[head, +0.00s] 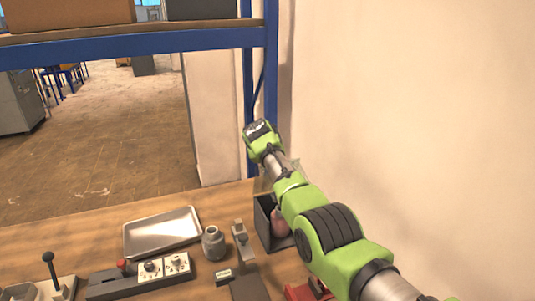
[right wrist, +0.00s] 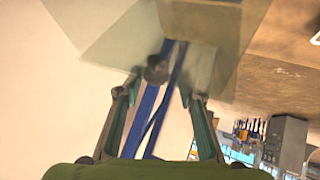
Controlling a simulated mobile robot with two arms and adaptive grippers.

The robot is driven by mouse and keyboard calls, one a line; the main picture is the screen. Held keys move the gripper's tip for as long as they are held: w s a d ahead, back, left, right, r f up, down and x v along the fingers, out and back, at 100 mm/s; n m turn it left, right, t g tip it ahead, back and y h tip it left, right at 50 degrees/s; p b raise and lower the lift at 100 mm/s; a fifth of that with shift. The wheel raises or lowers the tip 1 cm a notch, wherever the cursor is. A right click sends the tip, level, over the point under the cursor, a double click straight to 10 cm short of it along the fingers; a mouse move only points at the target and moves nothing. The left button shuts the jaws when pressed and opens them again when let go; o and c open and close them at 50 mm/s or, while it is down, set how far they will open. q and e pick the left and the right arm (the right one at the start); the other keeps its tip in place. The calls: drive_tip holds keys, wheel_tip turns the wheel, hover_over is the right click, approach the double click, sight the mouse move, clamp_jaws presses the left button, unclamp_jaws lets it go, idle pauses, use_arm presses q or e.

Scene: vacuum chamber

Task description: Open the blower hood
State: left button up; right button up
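The blower hood (right wrist: 105,55) shows in the right wrist view as a pale, see-through panelled cover with a dark round knob (right wrist: 157,70). In the head view, only a small clear piece of what looks like the hood (head: 291,164) shows beside my right arm, above a dark open box (head: 264,222). My right gripper (right wrist: 162,90) is open, with its two fingers apart and the knob between and just beyond the tips. I cannot tell whether a finger touches it. In the head view my right arm hides this gripper. My left gripper is not in view.
A metal tray (head: 162,232), a grey jar (head: 213,243), a control box with dials (head: 140,278) and a lever device (head: 50,278) stand on the wooden table (head: 60,240). A blue-framed shelf (head: 130,44) rises behind. A plain wall (head: 420,120) closes the right side.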

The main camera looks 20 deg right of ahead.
drive_tip(key=v, duration=1)
drive_tip(key=shift+s+a+r, duration=0.15)
drive_tip(key=shift+s+a, duration=0.15)
drive_tip(key=shift+s, duration=0.05)
